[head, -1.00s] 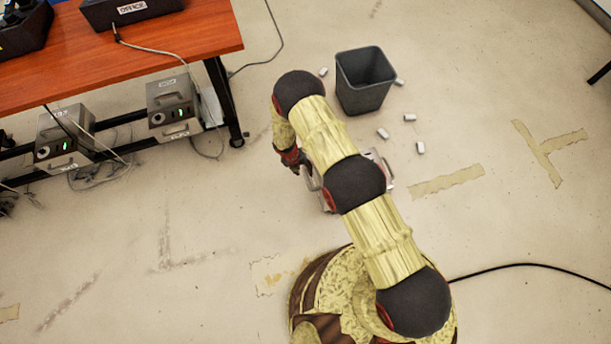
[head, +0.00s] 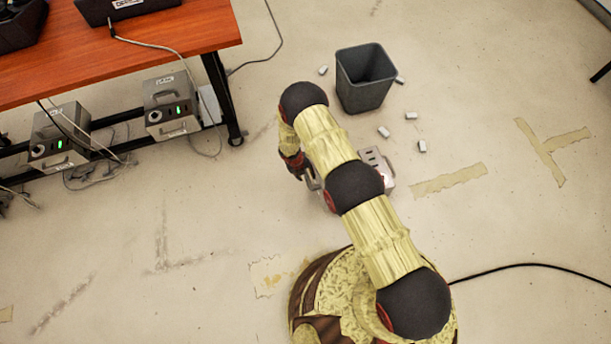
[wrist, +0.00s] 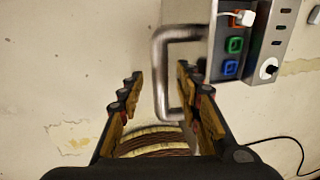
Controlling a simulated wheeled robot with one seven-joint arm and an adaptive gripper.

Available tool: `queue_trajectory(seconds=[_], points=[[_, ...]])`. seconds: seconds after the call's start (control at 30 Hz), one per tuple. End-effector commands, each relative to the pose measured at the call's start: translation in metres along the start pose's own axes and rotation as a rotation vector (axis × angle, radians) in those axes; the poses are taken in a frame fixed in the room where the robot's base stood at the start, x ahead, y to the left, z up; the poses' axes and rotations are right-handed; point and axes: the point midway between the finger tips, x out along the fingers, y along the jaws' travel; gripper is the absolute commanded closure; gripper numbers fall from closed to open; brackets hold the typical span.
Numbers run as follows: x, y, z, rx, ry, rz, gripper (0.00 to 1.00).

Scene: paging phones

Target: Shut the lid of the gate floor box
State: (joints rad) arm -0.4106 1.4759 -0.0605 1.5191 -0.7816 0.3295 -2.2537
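A grey metal floor box (head: 376,164) stands on the floor, partly hidden behind my arm in the head view. Its label is not readable. In the wrist view the box (wrist: 268,50) shows orange, green and blue sockets, a white plug in the orange one, and a side panel with slots and a round knob. A bent metal handle (wrist: 161,75) sticks out from its left side. My gripper (wrist: 158,85) is open, with the handle's outer bar between its fingers, nearer the right one. No clear grip shows. In the head view my gripper (head: 300,168) is left of the box.
A dark bin (head: 365,80) stands behind the box, with several small white pieces on the floor around it. Two grey boxes (head: 58,137) (head: 171,104) sit under the orange table (head: 190,32) at left. A black cable (head: 530,265) runs at right.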

Motion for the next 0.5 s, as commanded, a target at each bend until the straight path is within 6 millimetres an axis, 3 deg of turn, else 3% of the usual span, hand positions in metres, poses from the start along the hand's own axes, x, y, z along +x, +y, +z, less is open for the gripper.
queue_trajectory(seconds=[0.2,0.5], points=[[-0.0004,-0.0001,0.0006,0.000,-0.001,0.000,0.66],[-0.0005,0.0000,0.0005,0.001,-0.001,0.000,0.82]])
